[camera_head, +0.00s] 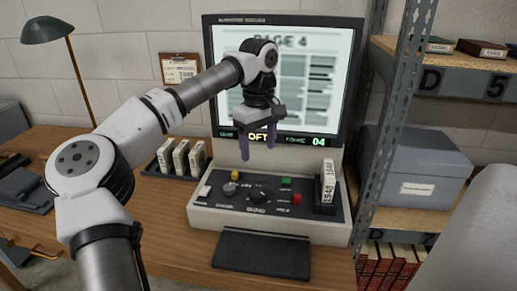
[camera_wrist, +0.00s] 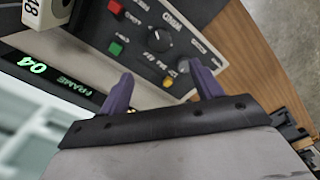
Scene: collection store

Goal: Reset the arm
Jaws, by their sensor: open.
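My arm reaches from the lower left over the desk in the head view. My gripper (camera_head: 258,146) hangs in front of the lower part of a lit screen, above the control panel of a reader machine (camera_head: 225,212). Its two purple fingers point down and stand apart with nothing between them. In the wrist view my gripper (camera_wrist: 161,90) also shows open and empty, with the panel's knob (camera_wrist: 159,40) and buttons beyond the fingers. The screen (camera_head: 320,85) reads "PAGE 4", and the strip below it shows "04".
A white labelled box (camera_head: 328,185) stands in a slot at the panel's right. Several similar boxes (camera_head: 182,157) stand in a rack to the left. A metal shelf post (camera_head: 388,130) and grey box (camera_head: 412,165) are at right. A green lamp (camera_head: 46,30) stands at left.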

